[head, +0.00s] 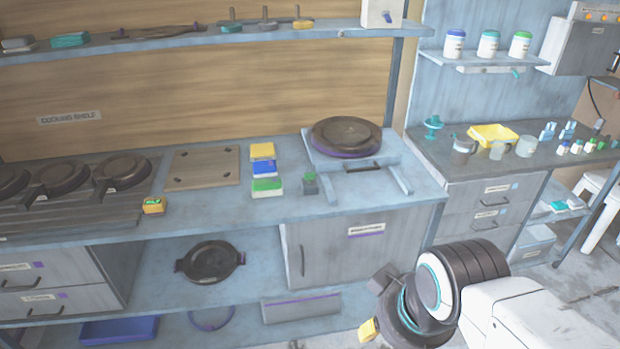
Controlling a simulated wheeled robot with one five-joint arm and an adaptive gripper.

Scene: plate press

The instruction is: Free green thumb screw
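A small grey block with a green top (310,183) stands on the counter in front of the press; it may be the green thumb screw, but it is too small to be sure. Just behind it, a round dark plate (345,135) with a purple rim lies on a blue-grey press stand (322,160) with a dark handle at its front. My gripper (376,304) is at the lower right, in front of the cabinet and well away from the press.
Yellow, blue and green-and-white boxes (266,186) stand left of the press. Dark pans (122,171) sit on the left rack, with a small yellow box (153,206) near the counter edge. A right-hand counter (440,160) holds a yellow tray (492,135), cups and small bottles.

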